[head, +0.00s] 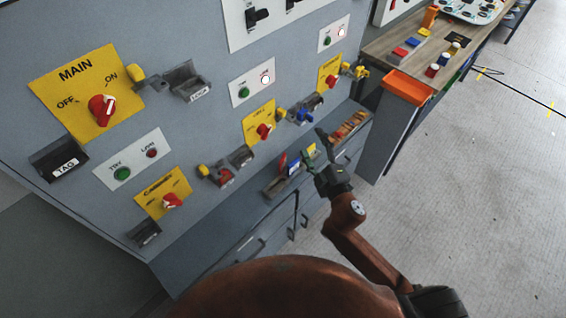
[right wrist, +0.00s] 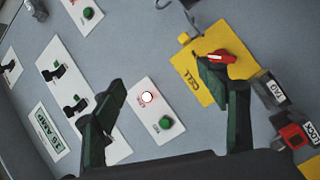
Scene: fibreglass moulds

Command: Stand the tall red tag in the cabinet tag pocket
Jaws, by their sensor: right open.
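My right gripper (head: 315,150) is open; in the right wrist view its two fingers (right wrist: 160,92) stand apart with nothing between them, facing the panel. In the head view, a small upright red piece (head: 282,161) stands in a grey tray (head: 272,187), left of the gripper; it may be the tall red tag, but it is too small to be sure. A dark pocket labelled TAG (head: 62,163) is on the panel below the MAIN switch. Another TAG pocket (right wrist: 273,90) shows beside the CELL plate in the right wrist view. My left gripper is out of view.
Blue (head: 293,168) and yellow (head: 310,150) pieces stand near the red one. The panel carries yellow switch plates (head: 85,85) and a pocket holding a red lock (right wrist: 292,136). A wooden bench (head: 410,60) with an orange bin (head: 407,88) stands right. The floor beyond is mostly clear.

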